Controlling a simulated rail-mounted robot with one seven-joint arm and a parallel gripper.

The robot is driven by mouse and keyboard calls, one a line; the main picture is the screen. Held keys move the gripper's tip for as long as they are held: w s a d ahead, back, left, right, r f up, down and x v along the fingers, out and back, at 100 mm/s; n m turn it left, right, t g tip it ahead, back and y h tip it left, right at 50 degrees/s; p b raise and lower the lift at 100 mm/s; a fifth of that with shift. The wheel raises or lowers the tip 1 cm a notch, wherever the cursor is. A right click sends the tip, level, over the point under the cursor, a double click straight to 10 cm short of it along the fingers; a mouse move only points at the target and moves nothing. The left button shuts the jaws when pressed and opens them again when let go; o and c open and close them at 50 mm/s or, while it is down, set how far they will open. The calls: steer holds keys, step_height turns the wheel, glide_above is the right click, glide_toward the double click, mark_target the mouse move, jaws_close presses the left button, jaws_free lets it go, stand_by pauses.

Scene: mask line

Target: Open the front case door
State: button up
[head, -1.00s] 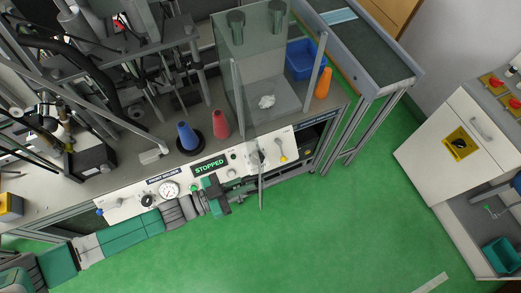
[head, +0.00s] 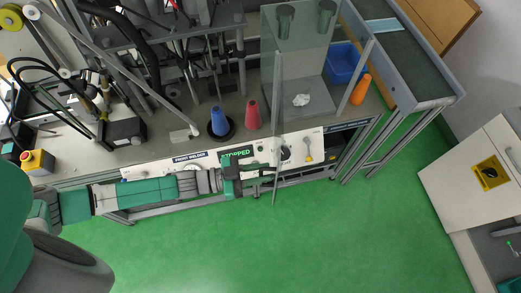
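The clear front case door (head: 278,130) is on the left of the glass case (head: 305,100), which stands on the machine bench. The door appears as a narrow, nearly edge-on pane, swung out past the control panel's front, with its near end over the green floor. My gripper (head: 262,173) is at the end of the green and grey arm, just left of the door's near part. I cannot tell whether it touches the door. Its fingertips are too small to show whether they are open. A crumpled white piece (head: 301,100) lies inside the case.
The white control panel (head: 212,160), its display reading STOPPED, runs behind my arm. The green floor (head: 330,240) in front is clear.

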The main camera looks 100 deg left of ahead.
steer(key=shift+s, duration=0.1)
steer(key=b+v, duration=0.1)
steer(key=v, duration=0.6)
steer(key=shift+s, duration=0.3)
steer(key=shift+d, duration=0.15)
